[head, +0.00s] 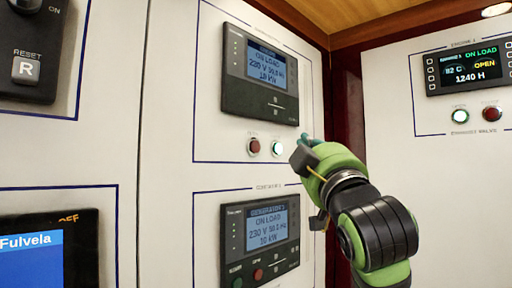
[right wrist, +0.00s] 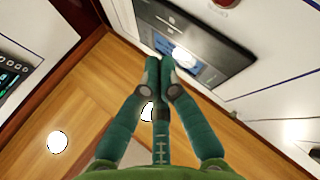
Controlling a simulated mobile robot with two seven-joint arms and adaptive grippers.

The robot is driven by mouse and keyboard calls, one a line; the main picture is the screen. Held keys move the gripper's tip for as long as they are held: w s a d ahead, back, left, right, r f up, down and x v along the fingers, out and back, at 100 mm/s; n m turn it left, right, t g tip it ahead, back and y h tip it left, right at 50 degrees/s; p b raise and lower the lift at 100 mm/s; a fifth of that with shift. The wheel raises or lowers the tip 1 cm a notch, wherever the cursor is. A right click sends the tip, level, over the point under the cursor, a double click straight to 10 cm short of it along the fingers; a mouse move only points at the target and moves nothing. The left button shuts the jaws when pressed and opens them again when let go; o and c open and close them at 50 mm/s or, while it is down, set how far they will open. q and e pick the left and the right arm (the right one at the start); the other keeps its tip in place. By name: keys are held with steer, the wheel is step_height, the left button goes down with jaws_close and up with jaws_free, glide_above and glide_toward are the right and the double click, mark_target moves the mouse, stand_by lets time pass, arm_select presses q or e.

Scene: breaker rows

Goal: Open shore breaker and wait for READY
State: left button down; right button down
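No label reading shore breaker is legible. An upper meter panel (head: 260,75) reads ON LOAD, 230 V, 10 kW. Below it are a dark red button (head: 254,146) and a lit whitish-green button (head: 277,148). A lower panel (head: 260,238), also ON LOAD, has green and red buttons. My right gripper (head: 304,139) is just right of the lit button in the head view; contact cannot be told. In the right wrist view its fingers (right wrist: 162,64) come together at the tips, with nothing seen between them, in front of a dark panel (right wrist: 195,45). My left gripper is out of view.
A RESET switch box (head: 28,50) and a blue Fulvela screen (head: 32,260) are at left.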

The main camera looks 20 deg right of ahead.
steer(key=p, duration=0.2)
glide_toward(260, 142)
step_height(260, 142, up, 3)
steer(key=w+d, duration=0.2)
steer(key=d, duration=0.1)
steer(key=shift+w+a+r, duration=0.1)
steer(key=shift+w+a, duration=0.15)
steer(key=shift+w, duration=0.25)
steer(key=shift+w+a+r, duration=0.1)
steer(key=shift+w+a, duration=0.1)
steer(key=shift+w, duration=0.3)
steer(key=shift+w+f, duration=0.1)
steer(key=shift+w, duration=0.05)
steer(key=shift+w+a, duration=0.15)
steer(key=shift+w, duration=0.1)
steer(key=shift+w+a, duration=0.15)
steer(key=shift+w, duration=0.2)
stand_by(1.1)
steer(key=shift+s+b, duration=0.15)
steer(key=shift+b, duration=0.2)
steer(key=shift+s+d, duration=0.3)
steer(key=shift+s, duration=0.25)
steer(key=shift+s+b, duration=0.1)
steer(key=shift+b, duration=0.2)
